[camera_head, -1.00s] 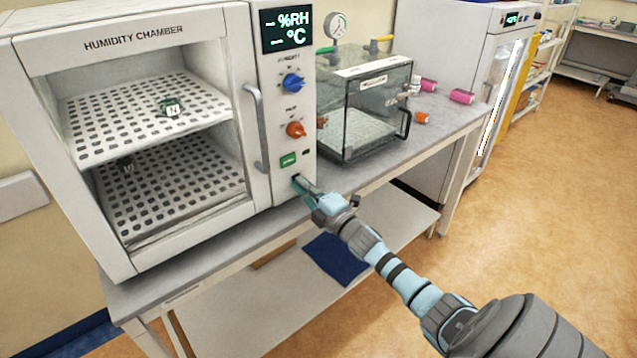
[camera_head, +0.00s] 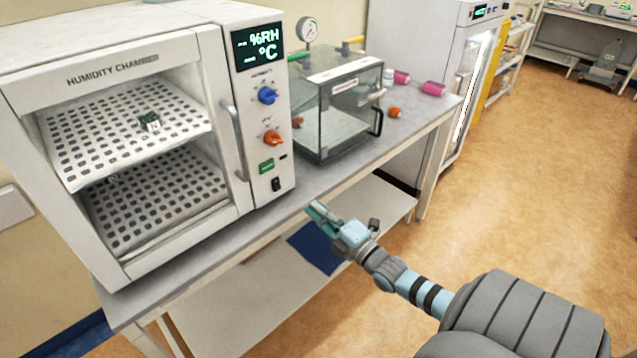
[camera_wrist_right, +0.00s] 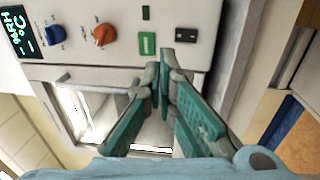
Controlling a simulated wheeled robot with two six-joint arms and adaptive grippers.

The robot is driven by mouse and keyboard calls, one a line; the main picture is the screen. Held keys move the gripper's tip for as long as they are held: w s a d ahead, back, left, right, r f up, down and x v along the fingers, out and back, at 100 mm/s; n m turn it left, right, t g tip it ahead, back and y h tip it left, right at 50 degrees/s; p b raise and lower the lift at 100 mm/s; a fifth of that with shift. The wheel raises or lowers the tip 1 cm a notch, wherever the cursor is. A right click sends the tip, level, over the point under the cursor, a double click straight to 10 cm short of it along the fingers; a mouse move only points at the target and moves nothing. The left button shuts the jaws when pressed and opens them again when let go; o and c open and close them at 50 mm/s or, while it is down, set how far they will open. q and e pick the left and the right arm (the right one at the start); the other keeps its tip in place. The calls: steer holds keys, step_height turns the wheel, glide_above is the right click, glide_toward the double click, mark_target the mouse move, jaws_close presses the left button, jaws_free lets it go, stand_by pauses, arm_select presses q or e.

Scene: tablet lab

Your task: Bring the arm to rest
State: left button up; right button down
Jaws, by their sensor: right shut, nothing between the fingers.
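My right gripper (camera_head: 318,213) is shut and empty in the head view, in front of the bench edge and below the humidity chamber's control panel. It also shows in the wrist view (camera_wrist_right: 164,75), its green fingers together and pointing at the panel. A gap separates it from the panel in the head view. The humidity chamber (camera_head: 112,72) stands on the bench at left. Its panel has a lit display (camera_head: 258,47), a blue knob (camera_head: 267,95), an orange knob (camera_head: 273,138), a green button (camera_head: 266,166) and a black switch (camera_head: 276,184). My left gripper is out of view.
The bench (camera_head: 345,180) has a front edge close to my right gripper. A clear glass box with a gauge (camera_head: 335,105) stands right of the chamber. Pink and orange small items (camera_head: 432,88) lie beyond it. A blue item (camera_head: 316,247) lies on the lower shelf. Open floor (camera_head: 520,200) is at right.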

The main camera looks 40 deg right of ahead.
steer(key=shift+w+f, duration=0.1)
steer(key=s+d+f+m+g+h, duration=0.2)
steer(key=s+f+m+g, duration=0.35)
steer(key=f, duration=0.75)
steer(key=s+d+f+m+g+h, duration=0.15)
steer(key=s+f+m+g, duration=0.4)
steer(key=f, duration=0.85)
steer(key=s+a+f+m+g, duration=0.2)
steer(key=s+f+m, duration=0.1)
steer(key=s+f, duration=0.3)
steer(key=s+a+f+m+g, duration=0.1)
steer(key=s+a+f+m, duration=0.1)
steer(key=s+f, duration=0.5)
steer(key=s+a+f+m+g+y, duration=0.1)
steer(key=s+a+f+g, duration=0.1)
steer(key=s+a, duration=0.4)
steer(key=s+a+f+g+y, duration=0.1)
steer(key=s+a+g, duration=0.1)
steer(key=s+a, duration=0.4)
steer(key=s, duration=0.4)
steer(key=shift+s+a+f+m, duration=0.2)
steer(key=shift+a+f+m, duration=0.05)
steer(key=shift+f+m, duration=0.15)
